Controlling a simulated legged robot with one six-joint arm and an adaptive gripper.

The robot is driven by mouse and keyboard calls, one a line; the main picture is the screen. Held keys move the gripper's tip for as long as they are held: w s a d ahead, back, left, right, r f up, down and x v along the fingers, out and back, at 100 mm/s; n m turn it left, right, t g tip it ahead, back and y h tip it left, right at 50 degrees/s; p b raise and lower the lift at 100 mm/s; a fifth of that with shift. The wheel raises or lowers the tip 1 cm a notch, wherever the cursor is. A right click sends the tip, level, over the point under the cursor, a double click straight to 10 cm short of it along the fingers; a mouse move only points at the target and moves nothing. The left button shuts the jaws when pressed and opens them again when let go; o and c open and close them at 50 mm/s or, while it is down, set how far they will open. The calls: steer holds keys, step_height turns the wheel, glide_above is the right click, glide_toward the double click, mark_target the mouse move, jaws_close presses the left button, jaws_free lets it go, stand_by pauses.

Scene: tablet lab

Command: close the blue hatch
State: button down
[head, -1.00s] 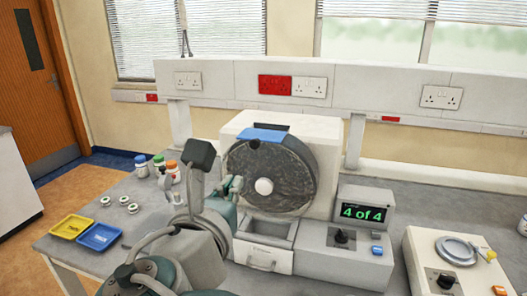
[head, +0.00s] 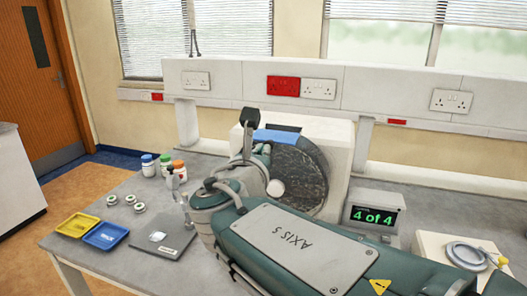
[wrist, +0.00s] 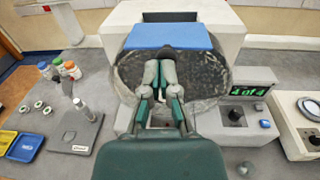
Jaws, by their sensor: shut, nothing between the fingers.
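The blue hatch (head: 275,136) is a flat blue panel on top of the dark round drum (head: 302,178) of a white machine. In the wrist view the blue hatch (wrist: 160,36) shows wide, with a dark slot (wrist: 170,17) uncovered behind it. My gripper (wrist: 169,53) is shut and empty. Its dark fingertips are at the hatch's near edge in the wrist view; I cannot tell whether they touch. In the head view my arm hides the drum's left side and the machine's lower front.
A "4 of 4" display (head: 373,216) stands right of the drum, beside a unit with a silver dish (head: 468,254). Bottles (head: 163,165), small round pots (head: 128,200), yellow (head: 77,225) and blue (head: 105,236) trays and a grey plate (head: 160,236) lie left.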

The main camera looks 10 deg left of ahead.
mark_target(272, 143)
steer(key=w, duration=0.2)
steer(key=w+d, duration=0.1)
steer(key=w, duration=0.2)
steer(key=shift+w, duration=0.3)
steer(key=shift+r, duration=0.15)
steer(key=shift+d, duration=0.1)
